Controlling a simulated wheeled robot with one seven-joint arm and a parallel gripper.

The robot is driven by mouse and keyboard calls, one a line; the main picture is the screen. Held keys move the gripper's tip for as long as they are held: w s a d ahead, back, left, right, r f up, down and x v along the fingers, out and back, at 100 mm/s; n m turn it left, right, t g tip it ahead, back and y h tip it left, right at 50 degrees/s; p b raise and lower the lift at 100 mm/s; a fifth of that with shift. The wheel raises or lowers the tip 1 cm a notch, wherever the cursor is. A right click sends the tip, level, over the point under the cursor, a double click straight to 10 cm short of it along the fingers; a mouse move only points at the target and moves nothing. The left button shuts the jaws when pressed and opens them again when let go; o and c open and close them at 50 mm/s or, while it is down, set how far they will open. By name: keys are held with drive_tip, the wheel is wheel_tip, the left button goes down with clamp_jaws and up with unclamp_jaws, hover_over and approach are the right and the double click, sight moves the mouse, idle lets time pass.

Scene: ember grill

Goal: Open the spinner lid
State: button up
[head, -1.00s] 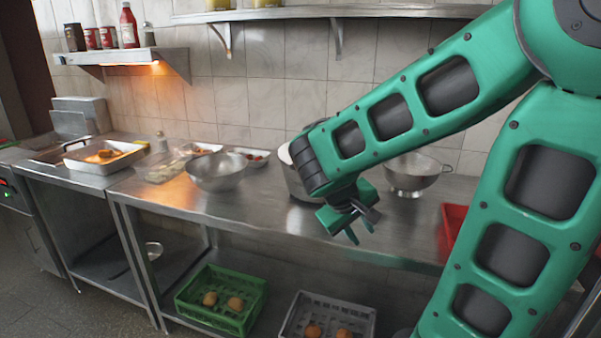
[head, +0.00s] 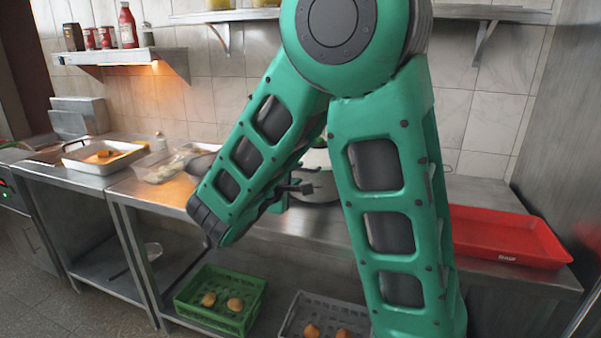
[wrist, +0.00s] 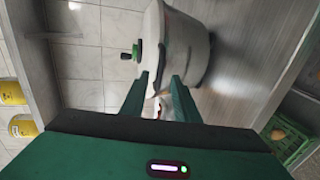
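The spinner (wrist: 188,48) is a pale metal pot. It lies sideways in the turned wrist view, just beyond my fingertips. Its lid (wrist: 154,35) faces left there, with a green and black knob (wrist: 133,53) standing out from it. My gripper (wrist: 160,78) is open, with its two green fingers apart and nothing seen held between them. The fingertips point at the spinner near the lid edge; whether they touch it I cannot tell. In the head view my arm hides most of the spinner (head: 320,187), and my gripper (head: 297,190) shows beside it.
A red tray (head: 505,238) lies on the counter at the right. A metal pan (head: 105,156) and a clear container (head: 165,163) stand at the left. Below are a green crate (head: 220,297) and a grey crate (head: 322,315). A wall shelf (head: 230,16) runs above.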

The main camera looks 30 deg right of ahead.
sight(302, 170)
drive_tip(key=x, duration=0.5)
drive_tip(key=shift+w+d+f, duration=0.1)
drive_tip(key=shift+w+d, duration=0.1)
drive_tip(key=shift+d, duration=0.1)
clamp_jaws()
